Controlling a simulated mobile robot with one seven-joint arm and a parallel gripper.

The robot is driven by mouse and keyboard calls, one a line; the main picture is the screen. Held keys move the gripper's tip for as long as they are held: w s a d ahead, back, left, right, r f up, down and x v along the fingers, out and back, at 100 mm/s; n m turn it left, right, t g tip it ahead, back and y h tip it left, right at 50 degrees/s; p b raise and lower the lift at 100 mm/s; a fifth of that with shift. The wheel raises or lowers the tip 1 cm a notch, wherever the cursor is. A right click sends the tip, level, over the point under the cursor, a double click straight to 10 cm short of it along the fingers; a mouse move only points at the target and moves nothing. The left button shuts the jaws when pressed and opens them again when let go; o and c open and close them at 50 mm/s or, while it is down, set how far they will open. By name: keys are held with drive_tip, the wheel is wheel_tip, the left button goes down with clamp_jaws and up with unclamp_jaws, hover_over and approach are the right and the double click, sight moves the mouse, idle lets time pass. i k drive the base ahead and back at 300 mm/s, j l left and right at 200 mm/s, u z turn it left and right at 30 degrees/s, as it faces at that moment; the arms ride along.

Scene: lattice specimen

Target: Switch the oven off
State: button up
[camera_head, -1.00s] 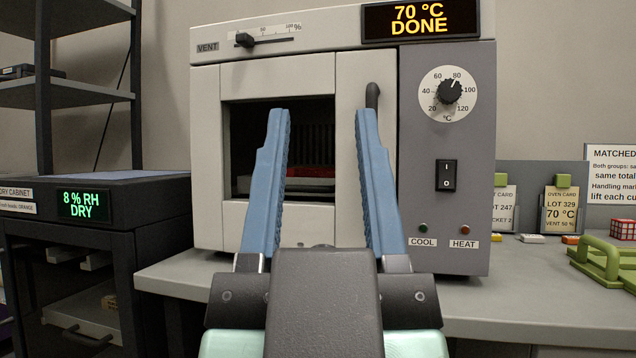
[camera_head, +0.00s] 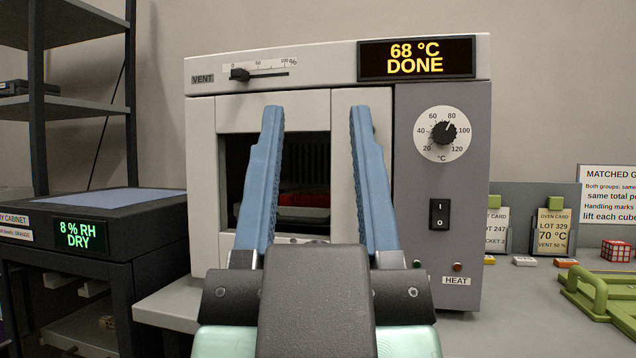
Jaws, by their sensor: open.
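The oven (camera_head: 205,160) stands on the grey bench, with a window or opening in its front showing a dark inside and something red low within. Its display (camera_head: 417,58) reads 68 °C DONE. The black rocker switch (camera_head: 439,214), marked I above O, is on the grey control panel below the temperature dial (camera_head: 444,133); I cannot tell its position. My gripper (camera_head: 315,112) is open and empty, its blue fingers upright in front of the oven, left of the switch. The right finger hides part of the oven front and the COOL label.
A vent slider (camera_head: 240,74) sits at the oven's top left.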

sight(440, 209)
drive_tip(key=i+j+z, duration=0.1)
drive_tip(key=j+z, duration=0.4)
drive_tip(key=j, duration=0.8)
drive_tip(key=k+j+z, duration=0.1)
drive_tip(key=j+z, duration=0.4)
drive_tip(key=j, duration=0.75)
